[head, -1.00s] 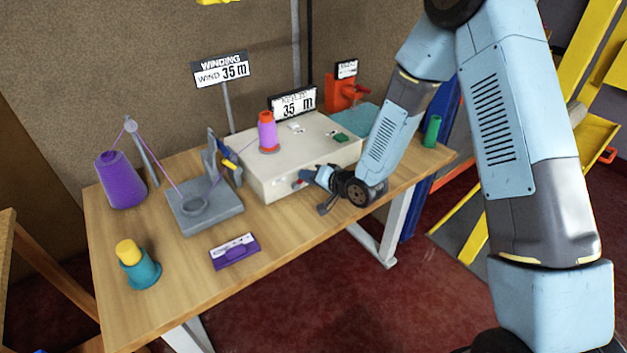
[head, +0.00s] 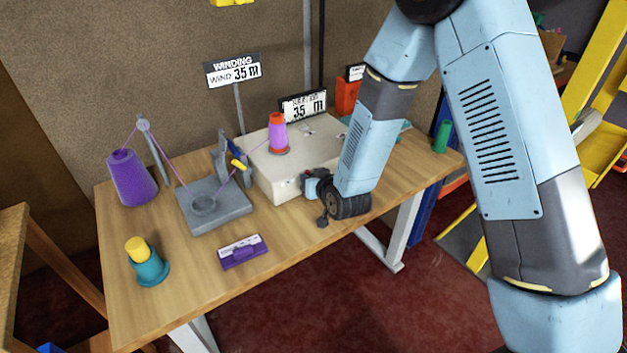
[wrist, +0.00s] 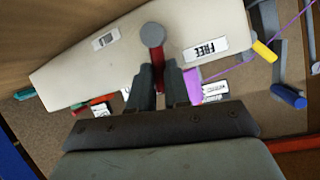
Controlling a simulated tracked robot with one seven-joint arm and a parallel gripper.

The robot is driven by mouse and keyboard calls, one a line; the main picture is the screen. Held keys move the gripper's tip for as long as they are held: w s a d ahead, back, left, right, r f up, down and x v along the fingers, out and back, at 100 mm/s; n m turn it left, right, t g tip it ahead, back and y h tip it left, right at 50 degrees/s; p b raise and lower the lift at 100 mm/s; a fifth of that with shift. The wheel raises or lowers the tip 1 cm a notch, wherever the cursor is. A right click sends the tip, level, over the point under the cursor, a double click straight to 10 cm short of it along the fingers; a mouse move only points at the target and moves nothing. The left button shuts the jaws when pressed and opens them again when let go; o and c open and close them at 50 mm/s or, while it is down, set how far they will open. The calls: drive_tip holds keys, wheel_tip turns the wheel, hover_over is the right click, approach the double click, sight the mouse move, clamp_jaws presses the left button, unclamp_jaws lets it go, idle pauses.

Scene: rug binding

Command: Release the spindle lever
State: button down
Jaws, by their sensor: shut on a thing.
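The spindle lever (wrist: 157,64), a red bar beside a grey round knob, stands at the front face of the cream winder box (wrist: 75,70) in the wrist view. My gripper (wrist: 161,84) is shut on the red bar, with one dark finger on each side. In the head view my gripper (head: 317,187) is at the box's (head: 268,178) front, and my wrist hides much of this spot. A label reading FREE (wrist: 206,48) is right of the knob in the wrist view. A pink-purple thread cone (head: 278,133) with orange ends stands upright on the box.
A green spool (head: 441,137) stands at the right end.

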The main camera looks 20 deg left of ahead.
drive_tip(key=shift+s+f, duration=0.15)
idle(0.3)
drive_tip(key=c, duration=1.4)
unclamp_jaws()
drive_tip(key=shift+a, duration=0.1)
